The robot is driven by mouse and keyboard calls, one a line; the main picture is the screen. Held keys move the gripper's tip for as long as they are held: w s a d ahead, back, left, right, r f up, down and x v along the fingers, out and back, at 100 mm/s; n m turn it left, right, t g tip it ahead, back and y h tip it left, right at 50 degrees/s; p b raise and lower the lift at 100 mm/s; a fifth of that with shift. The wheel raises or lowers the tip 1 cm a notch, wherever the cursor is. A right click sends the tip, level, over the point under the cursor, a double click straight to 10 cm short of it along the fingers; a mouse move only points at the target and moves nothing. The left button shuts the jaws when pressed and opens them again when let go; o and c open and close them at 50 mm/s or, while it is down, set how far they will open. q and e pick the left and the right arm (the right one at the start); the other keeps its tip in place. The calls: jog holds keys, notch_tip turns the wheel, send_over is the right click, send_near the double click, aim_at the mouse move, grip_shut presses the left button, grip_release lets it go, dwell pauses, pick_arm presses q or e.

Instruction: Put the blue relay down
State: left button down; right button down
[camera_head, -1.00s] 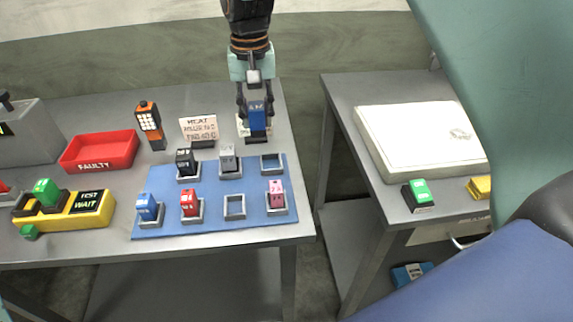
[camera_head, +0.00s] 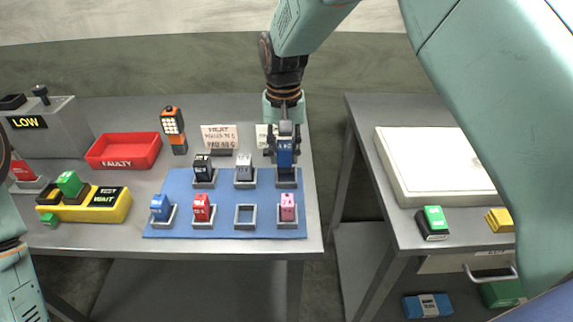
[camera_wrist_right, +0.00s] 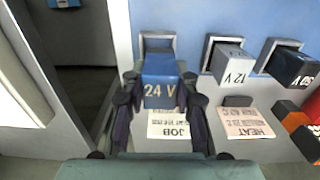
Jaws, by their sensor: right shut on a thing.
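My right gripper (camera_head: 284,150) is shut on a blue relay (camera_head: 285,158), held upright. In the right wrist view the blue relay (camera_wrist_right: 160,82) reads "24 V" and sits between the two fingers of the right gripper (camera_wrist_right: 160,110). It is at the back right socket (camera_head: 287,180) of the blue board (camera_head: 225,215). That socket's frame shows behind the relay in the right wrist view (camera_wrist_right: 157,36). I cannot tell whether the relay's base is inside the socket or just above it. My left gripper is out of view.
Black (camera_head: 203,168), grey (camera_head: 244,168), red (camera_head: 201,208), pink (camera_head: 287,208) and another blue relay (camera_head: 160,208) stand in neighbouring sockets. The front socket (camera_head: 245,215) is empty. Cards (camera_head: 219,137), an orange meter (camera_head: 174,128), a red tray (camera_head: 124,150) and a yellow tester (camera_head: 105,210) stand nearby.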

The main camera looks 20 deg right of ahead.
aim_at(286, 164)
jog(key=f, duration=0.3)
jog(key=shift+d+f, duration=0.2)
jog(key=shift+d, duration=0.15)
jog(key=shift+s+a+f, duration=0.1)
jog(key=shift+a+f, duration=0.05)
jog(key=shift+a, duration=0.2)
jog(key=shift+d+f, duration=0.15)
jog(key=shift+d, duration=0.1)
jog(key=c, duration=1.3)
grip_release()
jog(key=shift+d, duration=0.1)
jog(key=shift+c, duration=0.2)
jog(key=o, duration=0.3)
jog(key=shift+a, duration=0.25)
jog(key=shift+d, duration=0.1)
